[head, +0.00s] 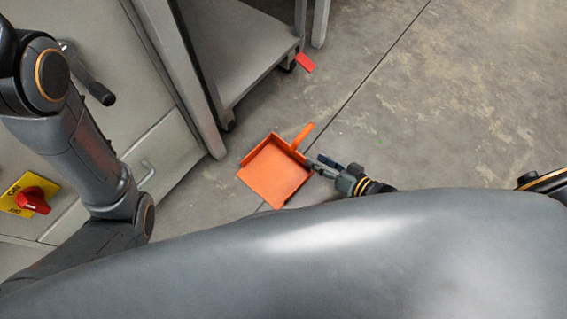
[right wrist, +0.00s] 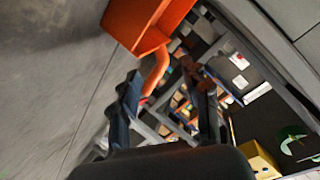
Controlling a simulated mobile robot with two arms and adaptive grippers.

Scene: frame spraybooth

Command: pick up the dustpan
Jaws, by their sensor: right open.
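The orange dustpan (head: 274,172) lies on the concrete floor in the head view, its short handle (head: 302,136) pointing up and right. My right gripper (head: 318,162) is right beside the dustpan, near the base of the handle. In the right wrist view the dustpan (right wrist: 150,22) is at the top, and its handle (right wrist: 156,72) reaches down between the two open fingers (right wrist: 165,85). I cannot tell whether a finger touches it. Of my left arm, only links show at the left of the head view; its gripper is out of view.
A grey cabinet with a red switch knob (head: 33,200) on a yellow plate stands at the left. A wheeled grey cart (head: 245,50) stands behind the dustpan. A small red piece (head: 305,62) lies by its wheel. The floor to the right is clear.

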